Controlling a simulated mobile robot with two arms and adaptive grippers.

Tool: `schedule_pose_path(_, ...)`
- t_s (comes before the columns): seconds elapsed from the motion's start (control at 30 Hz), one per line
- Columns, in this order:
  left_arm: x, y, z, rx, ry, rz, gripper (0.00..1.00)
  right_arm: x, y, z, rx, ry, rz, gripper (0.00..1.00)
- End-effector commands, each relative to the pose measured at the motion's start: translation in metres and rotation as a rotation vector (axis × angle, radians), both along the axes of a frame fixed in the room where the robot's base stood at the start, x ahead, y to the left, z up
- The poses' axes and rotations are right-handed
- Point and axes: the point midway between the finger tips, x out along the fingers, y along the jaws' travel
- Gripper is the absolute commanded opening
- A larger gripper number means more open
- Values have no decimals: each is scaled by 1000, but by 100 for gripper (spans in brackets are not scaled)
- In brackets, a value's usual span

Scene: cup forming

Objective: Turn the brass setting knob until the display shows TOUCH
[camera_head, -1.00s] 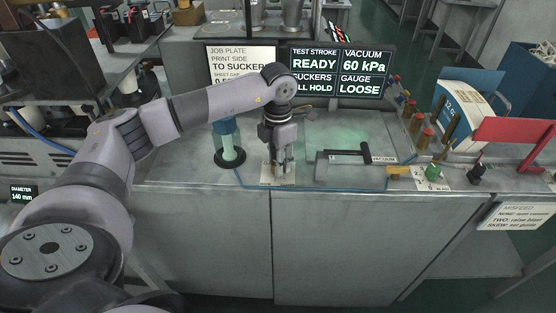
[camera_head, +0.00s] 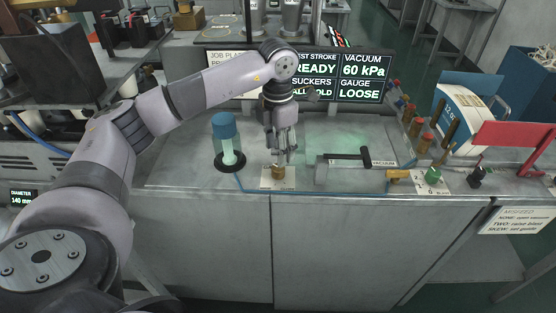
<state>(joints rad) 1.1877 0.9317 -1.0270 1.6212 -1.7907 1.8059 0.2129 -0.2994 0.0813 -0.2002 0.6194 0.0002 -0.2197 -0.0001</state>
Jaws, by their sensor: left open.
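The brass setting knob (camera_head: 278,171) stands on a white label plate (camera_head: 268,184) near the front edge of the bench. The display (camera_head: 362,76) behind reads "VACUUM 60 kPa" and "GAUGE LOOSE"; its left part is partly covered by my arm, with "READY" and "HOLD" partly readable. My left gripper (camera_head: 285,155) points down, open and empty, just above and behind the knob, apart from it as far as I can tell. My right gripper is not in view.
A blue-capped cylinder (camera_head: 226,140) stands left of the knob. A black-handled vacuum lever (camera_head: 350,155) is to the right. Further right are a yellow fitting (camera_head: 398,175), a green knob (camera_head: 433,174) and a red bracket (camera_head: 515,134). The bench top between is mostly clear.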

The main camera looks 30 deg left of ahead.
Motion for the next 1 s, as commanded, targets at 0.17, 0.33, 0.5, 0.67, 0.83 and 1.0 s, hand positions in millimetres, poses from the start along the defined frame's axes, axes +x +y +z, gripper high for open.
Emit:
schedule_pose_path(0.17,1,0,36,0,-3,0,50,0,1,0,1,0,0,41)
schedule_pose_path(0.33,0,0,55,-1,0,1,50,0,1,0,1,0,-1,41)
schedule_pose_path(0.5,0,0,61,0,1,1,50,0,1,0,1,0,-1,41)
schedule_pose_path(0.67,0,0,60,0,1,1,50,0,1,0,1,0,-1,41)
schedule_pose_path(0.83,0,0,60,0,1,0,50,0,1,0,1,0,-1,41)
schedule_pose_path(1.0,0,-3,58,-9,-1,-6,50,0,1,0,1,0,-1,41)
